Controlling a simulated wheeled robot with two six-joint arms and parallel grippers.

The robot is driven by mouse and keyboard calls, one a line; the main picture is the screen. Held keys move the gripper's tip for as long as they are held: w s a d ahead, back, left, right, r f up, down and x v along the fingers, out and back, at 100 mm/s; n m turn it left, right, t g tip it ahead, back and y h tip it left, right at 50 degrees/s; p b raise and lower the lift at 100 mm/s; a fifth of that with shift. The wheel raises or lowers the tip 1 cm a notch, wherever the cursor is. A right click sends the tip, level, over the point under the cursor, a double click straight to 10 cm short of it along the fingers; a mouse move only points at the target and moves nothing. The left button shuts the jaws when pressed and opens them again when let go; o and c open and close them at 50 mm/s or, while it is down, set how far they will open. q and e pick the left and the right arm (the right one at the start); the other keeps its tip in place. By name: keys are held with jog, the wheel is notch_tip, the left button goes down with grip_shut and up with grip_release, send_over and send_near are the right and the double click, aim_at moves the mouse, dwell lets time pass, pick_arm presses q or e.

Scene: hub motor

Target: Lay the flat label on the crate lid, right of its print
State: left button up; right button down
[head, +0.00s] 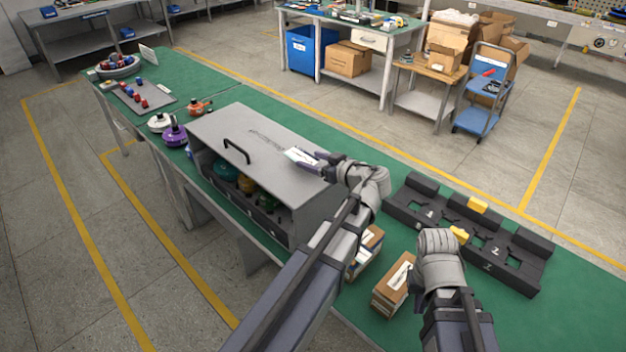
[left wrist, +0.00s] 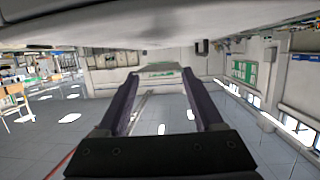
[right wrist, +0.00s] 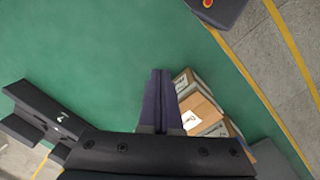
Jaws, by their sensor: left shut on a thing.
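The flat white label (head: 298,156) is in my left gripper (head: 312,160), over the lid and to the right of the print. I cannot tell whether the label touches the lid. In the left wrist view the label shows edge-on between the fingertips (left wrist: 160,70). My right gripper (right wrist: 160,72) is shut and empty above the bench; its fingertips are hidden in the head view.
Small cardboard boxes (head: 392,287) stand on the bench near my right gripper. A black fixture (head: 515,262) with yellow parts lies at the right. Coloured things (head: 246,184) show in the crate's open front. A purple-topped item (head: 174,135) stands left of the crate.

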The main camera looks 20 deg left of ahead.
aim_at(314, 176)
pick_arm(q)
jog(key=shift+f, duration=0.1)
pick_arm(e)
jog(key=shift+f, duration=0.1)
